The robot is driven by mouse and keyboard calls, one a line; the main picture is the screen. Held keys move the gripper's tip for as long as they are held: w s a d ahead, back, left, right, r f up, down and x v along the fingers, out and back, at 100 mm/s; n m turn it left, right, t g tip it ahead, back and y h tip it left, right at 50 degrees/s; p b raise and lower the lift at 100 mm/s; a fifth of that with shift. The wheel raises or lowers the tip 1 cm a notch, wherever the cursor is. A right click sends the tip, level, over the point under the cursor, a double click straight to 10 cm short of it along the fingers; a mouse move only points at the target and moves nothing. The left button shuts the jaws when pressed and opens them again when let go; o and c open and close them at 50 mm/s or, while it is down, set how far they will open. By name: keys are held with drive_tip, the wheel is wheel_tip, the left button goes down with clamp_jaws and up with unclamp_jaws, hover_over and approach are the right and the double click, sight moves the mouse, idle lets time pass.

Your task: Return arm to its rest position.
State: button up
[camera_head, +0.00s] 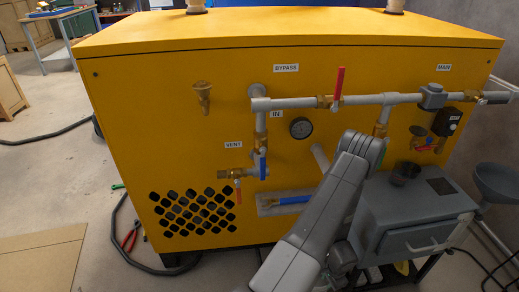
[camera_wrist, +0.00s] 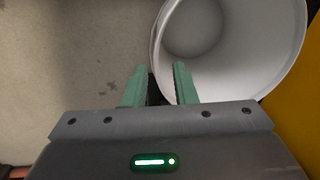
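My arm (camera_head: 312,215) rises from the bottom middle of the head view and bends at an elbow in front of the yellow tank unit (camera_head: 150,130). My gripper is not clearly visible in the head view. The right finger overlaps the rim of a white round container (camera_wrist: 270,80), which looks empty. I cannot tell whether they touch.
The tank front carries pipes, a red-handled bypass valve (camera_head: 338,85), a gauge (camera_head: 301,128) and a blue-handled valve (camera_head: 263,166). A grey box (camera_head: 410,205) with a dark cup (camera_head: 405,173) stands close right of my arm. A black hose (camera_head: 125,245) lies on the floor at left.

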sight(323, 288)
drive_tip(key=f, duration=0.2)
drive_tip(key=f+b, duration=0.1)
drive_tip(key=f, duration=0.1)
drive_tip(key=f+b, duration=0.1)
drive_tip(key=f, duration=0.2)
drive_tip(key=shift+w+a, duration=0.15)
drive_tip(key=shift+w, duration=0.2)
wheel_tip(323, 288, up, 3)
drive_tip(key=shift+p, duration=0.8)
drive_tip(key=shift+r, duration=0.6)
drive_tip(key=shift+s, duration=0.1)
